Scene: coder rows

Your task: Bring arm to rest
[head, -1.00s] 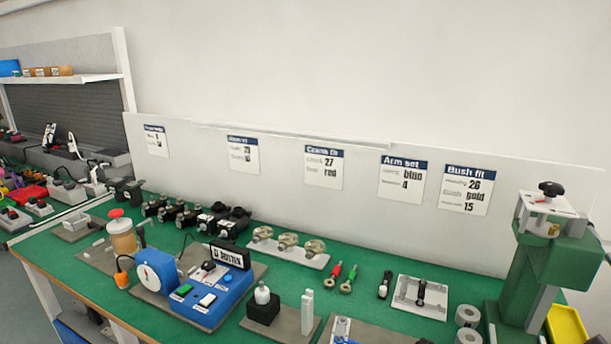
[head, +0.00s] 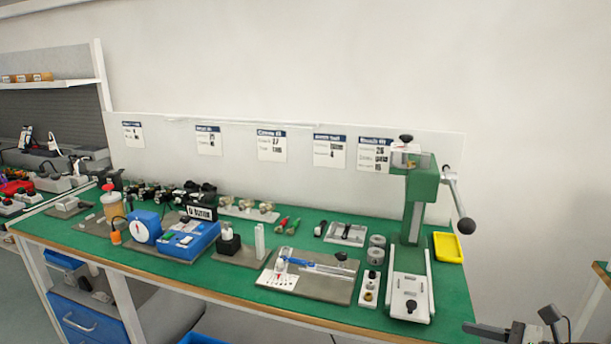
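A dark, jointed part, apparently my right gripper (head: 490,330), shows at the bottom right edge, in front of the bench and cut off by the frame. Its fingers point left; I cannot tell whether they are open, and I see nothing held in it. It is apart from the green press (head: 424,188). The press stands upright at the bench's right end. Its grey lever (head: 455,192) hangs down on the right side and ends in a dark knob (head: 466,226). My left gripper is not in view.
The green bench top (head: 340,222) holds a blue tester (head: 190,240), a grey fixture plate (head: 310,285), grey rings (head: 376,248) and a yellow tray (head: 448,247). Another bench edge (head: 602,272) shows at right. Open floor lies between them.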

